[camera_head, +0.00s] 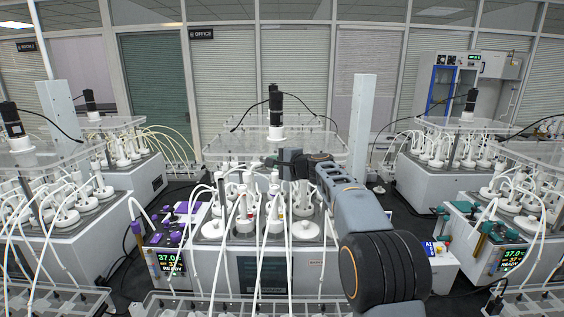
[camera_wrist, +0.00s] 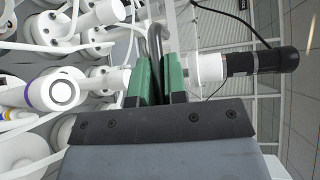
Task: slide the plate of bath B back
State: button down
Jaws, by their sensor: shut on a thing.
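The middle bath (camera_head: 275,272) stands straight ahead, with a clear plate (camera_head: 235,147) above its white-capped vessels. I cannot read a letter B on it. A black and white motor (camera_head: 276,112) stands upright at the plate; it also shows in the wrist view (camera_wrist: 255,62). My gripper (camera_wrist: 158,68) has green fingers and is shut on a grey bent metal handle (camera_wrist: 154,42). In the head view my gripper (camera_head: 284,160) is at the near side of the plate, partly hidden by my arm. How the handle joins the plate is not clear.
White tubes (camera_head: 220,240) loop over the front of the middle bath. White-capped vessels (camera_wrist: 55,90) crowd close to my gripper. A tall white column (camera_head: 361,125) stands behind at right. Similar baths stand at left (camera_head: 75,235) and right (camera_head: 463,262).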

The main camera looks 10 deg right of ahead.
jog(key=c, duration=1.2)
grip_release()
jog(key=shift+o, duration=0.2)
jog(key=shift+s+d, duration=0.1)
jog(key=shift+s, duration=0.05)
jog(key=b+v, duration=0.5)
jog(key=v, duration=0.8)
jog(key=shift+s+b, duration=0.25)
jog(key=shift+b, duration=0.05)
jog(key=shift+d, duration=0.1)
jog(key=s+a+f+n+g+h, duration=0.2)
jog(key=s+f+n+g, duration=0.1)
jog(key=s+f, duration=0.4)
jog(key=s+a+f+n+g+h, duration=0.2)
jog(key=s+a+f+n, duration=0.1)
jog(key=s+f, duration=0.4)
jog(key=s+d+f+n+g+h, duration=0.1)
jog(key=s+d+f+n+h, duration=0.1)
jog(key=s+f, duration=0.4)
jog(key=s+d+f+n+g+h, duration=0.2)
jog(key=s+f+n+h, duration=0.1)
jog(key=s, duration=0.7)
notch_tip(320, 180, down, 3)
jog(key=shift+s+r+n+g+h, duration=0.1)
jog(key=shift+s+n+g+h, duration=0.25)
jog(key=shift+n, duration=0.35)
